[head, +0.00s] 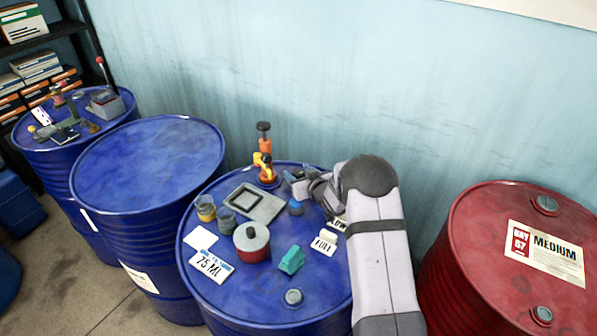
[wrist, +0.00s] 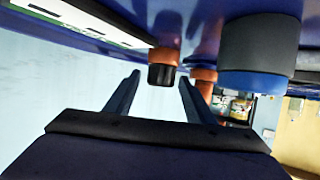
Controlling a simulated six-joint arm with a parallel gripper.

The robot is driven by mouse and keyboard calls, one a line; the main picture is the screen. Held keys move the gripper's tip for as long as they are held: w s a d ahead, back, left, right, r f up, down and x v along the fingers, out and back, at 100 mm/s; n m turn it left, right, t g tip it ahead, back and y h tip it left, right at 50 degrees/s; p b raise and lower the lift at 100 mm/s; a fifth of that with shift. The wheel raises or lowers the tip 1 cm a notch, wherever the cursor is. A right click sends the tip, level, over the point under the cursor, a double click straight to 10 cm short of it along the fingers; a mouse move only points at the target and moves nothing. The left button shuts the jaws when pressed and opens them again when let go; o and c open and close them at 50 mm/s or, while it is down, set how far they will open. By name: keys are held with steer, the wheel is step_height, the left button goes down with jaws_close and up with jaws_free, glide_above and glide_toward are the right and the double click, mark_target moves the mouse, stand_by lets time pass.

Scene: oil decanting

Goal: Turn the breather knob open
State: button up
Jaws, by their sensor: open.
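My gripper (head: 292,179) reaches in from the right, low over the near blue drum (head: 265,305). In the wrist view my gripper (wrist: 160,88) is open and empty, its two dark fingers apart. A small black-capped post with an orange-brown base (wrist: 163,68) shows between and beyond the fingertips, apparently untouched. A larger dark cylinder with a blue end (wrist: 260,55) stands right of the fingers. In the head view a small blue round part (head: 295,208) sits just below my gripper. I cannot tell for sure which part is the breather knob.
An orange and yellow fitting with a dark top (head: 264,158) stands at the drum's back. A grey tray (head: 268,212), jars (head: 206,210), a red pot (head: 251,243), a teal block (head: 291,260) and a FULL label (head: 325,242) crowd the drum top. A red drum (head: 480,255) stands right.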

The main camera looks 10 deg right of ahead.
steer(key=shift+w, duration=0.15)
steer(key=c, duration=1.1)
steer(key=shift+o, duration=0.2)
steer(key=shift+f, duration=0.1)
